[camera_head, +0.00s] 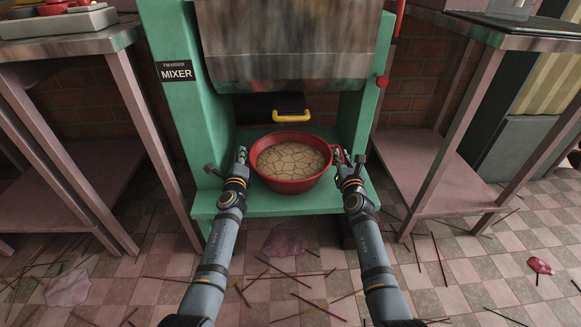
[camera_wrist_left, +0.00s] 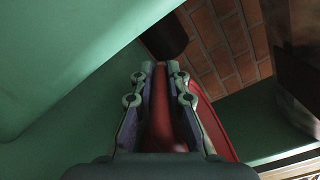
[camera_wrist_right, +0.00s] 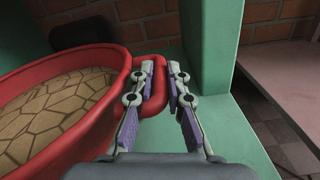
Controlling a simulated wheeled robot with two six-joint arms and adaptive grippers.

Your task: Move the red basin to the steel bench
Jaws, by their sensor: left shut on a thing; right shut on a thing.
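The red basin (camera_head: 290,183) sits on the low shelf of the green mixer, filled with a tan, cracked-looking material. My left gripper (camera_head: 241,156) is at the basin's left side; in the left wrist view its fingers (camera_wrist_left: 161,85) are shut on a red part of the basin (camera_wrist_left: 218,135). My right gripper (camera_head: 343,160) is at the basin's right side; in the right wrist view its fingers (camera_wrist_right: 166,80) close on the red right handle (camera_wrist_right: 154,101). A steel-topped bench (camera_head: 80,43) stands at the left and another (camera_head: 520,38) at the right.
The green mixer (camera_head: 172,110) frames the basin on both sides, with a metal drum (camera_head: 290,45) above and a yellow handle (camera_head: 292,117) behind. Thin sticks and pinkish scraps (camera_head: 68,287) litter the tiled floor. A tray (camera_head: 55,22) with red items sits on the left bench.

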